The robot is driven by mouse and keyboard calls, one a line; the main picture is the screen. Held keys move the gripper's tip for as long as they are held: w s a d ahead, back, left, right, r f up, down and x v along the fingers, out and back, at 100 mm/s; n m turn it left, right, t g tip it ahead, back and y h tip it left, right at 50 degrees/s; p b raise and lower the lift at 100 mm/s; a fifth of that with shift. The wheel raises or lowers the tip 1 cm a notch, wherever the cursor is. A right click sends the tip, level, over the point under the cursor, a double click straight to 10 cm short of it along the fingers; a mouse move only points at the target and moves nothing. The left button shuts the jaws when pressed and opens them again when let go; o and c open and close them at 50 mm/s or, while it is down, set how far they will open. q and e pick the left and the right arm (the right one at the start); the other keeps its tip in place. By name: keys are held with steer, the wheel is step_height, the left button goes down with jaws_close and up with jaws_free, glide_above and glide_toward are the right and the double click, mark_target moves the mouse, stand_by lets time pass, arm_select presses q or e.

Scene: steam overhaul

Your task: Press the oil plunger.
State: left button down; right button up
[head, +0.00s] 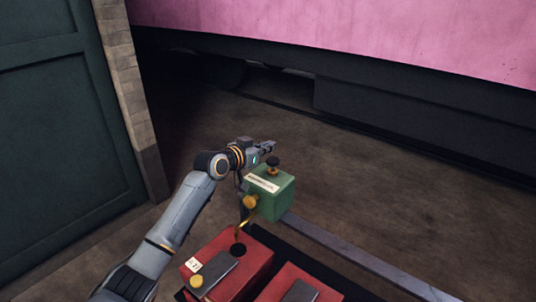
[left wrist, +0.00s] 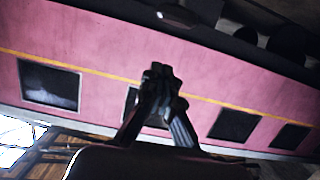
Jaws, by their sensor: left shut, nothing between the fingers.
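A green box-shaped oiler (head: 271,196) with a pale label stands in the middle of the head view. In the left wrist view the closed fingers (left wrist: 158,80) show against a pink carriage side, and the oiler is not seen there. My right gripper is not in view.
A dark green door (head: 60,120) and brick pillar (head: 132,90) stand at left. A pink carriage (head: 400,35) spans the back. Brown floor is open at right.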

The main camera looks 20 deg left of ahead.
mark_target(273, 161)
arm_select(q)
step_height(273, 161, down, 3)
steer(key=shift+w+d+f+p, duration=0.1)
steer(key=shift+w+f+p, duration=0.05)
steer(key=shift+p, duration=0.45)
steer(key=shift+f, duration=0.45)
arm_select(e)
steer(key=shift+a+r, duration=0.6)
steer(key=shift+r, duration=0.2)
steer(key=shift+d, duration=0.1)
arm_select(q)
steer(key=shift+f, duration=0.25)
step_height(273, 161, down, 3)
steer(key=b, duration=0.3)
steer(key=shift+r, duration=0.2)
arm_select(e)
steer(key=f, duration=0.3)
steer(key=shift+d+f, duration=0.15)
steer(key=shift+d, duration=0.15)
